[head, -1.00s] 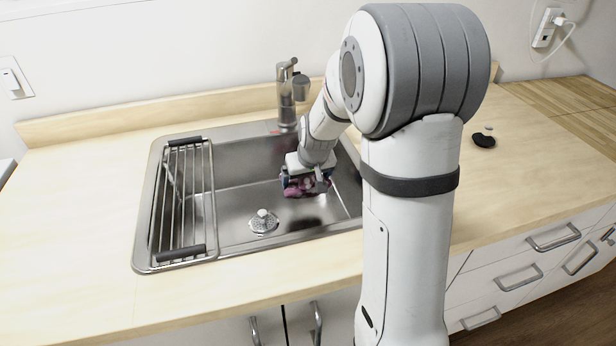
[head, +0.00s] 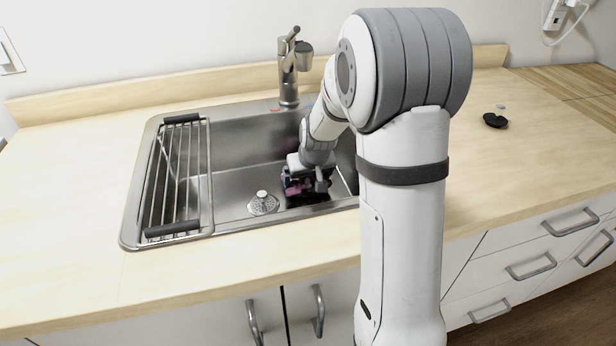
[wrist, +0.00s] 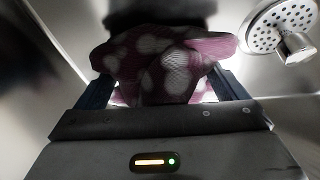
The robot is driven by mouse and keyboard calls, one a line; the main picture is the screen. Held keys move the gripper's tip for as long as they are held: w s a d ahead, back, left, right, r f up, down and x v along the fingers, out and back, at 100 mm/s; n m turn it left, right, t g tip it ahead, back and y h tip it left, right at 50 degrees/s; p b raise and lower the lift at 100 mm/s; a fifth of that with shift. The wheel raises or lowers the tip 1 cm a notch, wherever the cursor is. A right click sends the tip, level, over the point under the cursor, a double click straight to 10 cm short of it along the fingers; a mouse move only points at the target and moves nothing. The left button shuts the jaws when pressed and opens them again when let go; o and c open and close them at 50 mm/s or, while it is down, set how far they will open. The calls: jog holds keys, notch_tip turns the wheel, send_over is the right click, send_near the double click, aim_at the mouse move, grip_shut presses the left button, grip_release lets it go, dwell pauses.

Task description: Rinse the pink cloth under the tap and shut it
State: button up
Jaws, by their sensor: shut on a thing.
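The pink cloth (head: 293,186) with pale spots is in my gripper (head: 306,186), low inside the steel sink (head: 232,208). In the wrist view my gripper (wrist: 165,92) is shut on the cloth (wrist: 165,70), which bunches between the two fingers. I cannot tell whether the cloth touches the sink floor. The tap (head: 289,75) stands behind the sink at the back edge, its lever on top. My gripper is in front of and below it. No stream of water can be made out.
The drain strainer (head: 263,203) is left of my gripper and shows in the wrist view (wrist: 283,25). A wire rack (head: 178,180) covers the sink's left side. A small black object (head: 495,120) lies on the counter (head: 75,215) at right. The left counter is clear.

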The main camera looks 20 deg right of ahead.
jog(key=o, duration=0.8)
jog(key=shift+c, duration=0.2)
jog(key=shift+r, duration=0.1)
